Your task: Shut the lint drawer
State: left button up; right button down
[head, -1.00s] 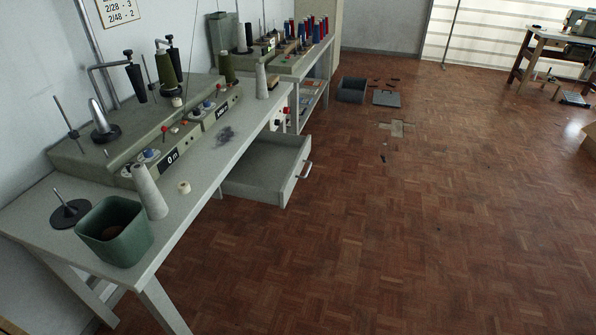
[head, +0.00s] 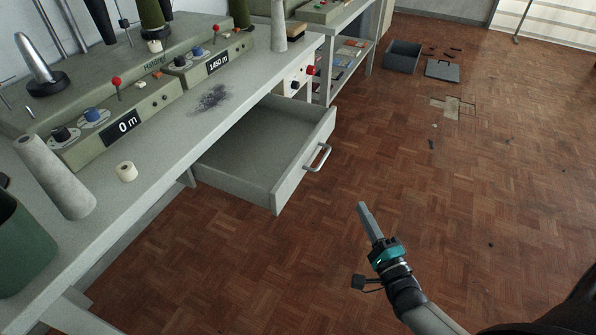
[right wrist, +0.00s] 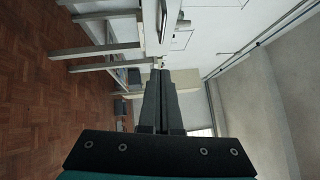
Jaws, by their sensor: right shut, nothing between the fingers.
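The lint drawer (head: 285,185) is a grey, empty-looking drawer pulled out from under the grey bench. A curved metal handle (head: 318,158) is on its front. My right gripper (head: 363,208) is shut and empty. It is in the open to the right of the drawer front, apart from the handle in the picture. In the right wrist view my right gripper's fingers (right wrist: 160,75) are together, pointing away from the camera. My left gripper is not in view.
The bench (head: 165,160) carries winding units, a white cone (head: 55,178), a small spool (head: 126,171) and a patch of grey lint (head: 209,98). A grey bin (head: 402,57) and flat panel (head: 442,71) lie on the floor further back. The parquet floor right of the drawer is mostly clear.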

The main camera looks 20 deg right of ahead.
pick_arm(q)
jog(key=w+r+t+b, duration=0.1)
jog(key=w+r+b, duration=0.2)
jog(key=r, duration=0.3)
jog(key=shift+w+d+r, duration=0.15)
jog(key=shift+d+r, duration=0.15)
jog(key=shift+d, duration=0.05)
pick_arm(e)
jog(key=w+a+r, duration=0.1)
jog(key=w+r, duration=0.1)
jog(key=w, duration=1)
jog(key=shift+w+a+r, duration=0.2)
jog(key=shift+w+a, duration=0.15)
jog(key=shift+a, duration=0.05)
